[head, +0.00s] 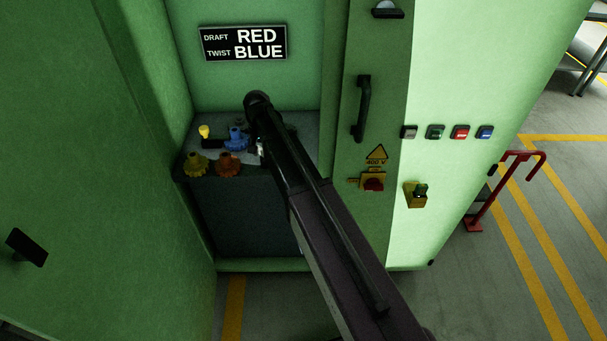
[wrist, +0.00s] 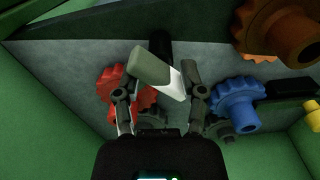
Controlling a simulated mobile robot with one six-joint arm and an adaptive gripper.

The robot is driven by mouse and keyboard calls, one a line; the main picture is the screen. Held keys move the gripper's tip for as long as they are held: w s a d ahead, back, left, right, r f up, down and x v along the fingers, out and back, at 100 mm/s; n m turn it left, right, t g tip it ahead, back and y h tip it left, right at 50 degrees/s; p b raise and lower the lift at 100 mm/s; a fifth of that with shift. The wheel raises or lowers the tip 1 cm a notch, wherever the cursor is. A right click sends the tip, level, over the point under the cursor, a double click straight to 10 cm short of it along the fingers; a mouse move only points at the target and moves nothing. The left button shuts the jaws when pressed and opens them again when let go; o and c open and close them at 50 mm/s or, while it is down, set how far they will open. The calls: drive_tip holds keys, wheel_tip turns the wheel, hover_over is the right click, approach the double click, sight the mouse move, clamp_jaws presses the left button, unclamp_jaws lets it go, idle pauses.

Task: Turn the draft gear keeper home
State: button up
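The red gear (wrist: 112,88), named for draft on the sign, shows in the wrist view behind my left finger, partly covered by it. In the head view my arm hides that area. My gripper (wrist: 162,78) reaches toward the grey panel with its two fingers apart. A tilted grey-green block (wrist: 150,66) with a bright white face lies between the fingers. I cannot tell if it is the keeper or part of a finger, or whether it is gripped. A black post (wrist: 161,44) stands behind it. In the head view my gripper's end is mostly hidden behind my arm.
A blue gear (head: 237,140), an orange gear (head: 228,164), an olive gear (head: 195,163) and a yellow knob (head: 204,131) stand left of my arm on the ledge. The sign (head: 243,43) reads DRAFT RED, TWIST BLUE. Green cabinet walls close in both sides; a door handle (head: 361,108) is at right.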

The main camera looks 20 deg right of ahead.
wheel_tip(320, 180, up, 14)
drive_tip(key=p, duration=1.4)
drive_tip(key=s+d+f+n+b, duration=0.2)
drive_tip(key=s+d, duration=0.1)
drive_tip(key=s, duration=0.7)
drive_tip(key=s+d+f+n+b, duration=0.2)
drive_tip(key=s+d+f+b, duration=0.1)
drive_tip(key=s, duration=0.8)
drive_tip(key=shift+s+d, duration=0.25)
drive_tip(key=shift+d, duration=0.45)
drive_tip(key=shift+f, duration=0.1)
drive_tip(key=w+a+r+n+p, duration=0.2)
drive_tip(key=w+a, duration=0.1)
drive_tip(key=w, duration=0.7)
drive_tip(key=w+a+r+n+p, duration=0.2)
drive_tip(key=w+a+r, duration=0.1)
drive_tip(key=w, duration=0.8)
drive_tip(key=shift+w+a+p, duration=0.3)
drive_tip(key=shift+a+p, duration=0.05)
drive_tip(key=shift+a, duration=0.35)
drive_tip(key=shift+f, duration=0.25)
wheel_tip(320, 180, down, 13)
drive_tip(key=b, duration=1.3)
drive_tip(key=shift+f+b, duration=0.15)
drive_tip(key=shift+b, duration=0.25)
